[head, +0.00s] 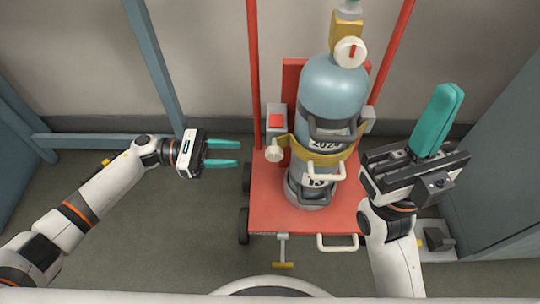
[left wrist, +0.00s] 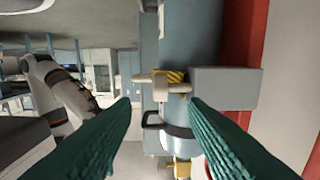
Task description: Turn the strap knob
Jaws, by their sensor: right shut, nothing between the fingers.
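A grey-blue gas cylinder (head: 333,85) stands upright on a red cart, with a yellow strap (head: 318,154) around its middle. A cream strap knob (head: 274,154) sits at the strap's left end, below a grey box. In the left wrist view a cream knob (left wrist: 162,88) shows beside yellow-black parts, between my fingers' directions and beyond their tips. My left gripper (head: 238,153) is open and empty, left of the knob and apart from it, fingers pointing toward it. My right gripper (head: 450,93) is shut and empty, raised at the right of the cylinder.
The red cart (head: 265,205) has red uprights behind and a cream handle (head: 338,243) in front. A valve knob (head: 350,52) tops the cylinder. Floor is clear between my left arm and the cart.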

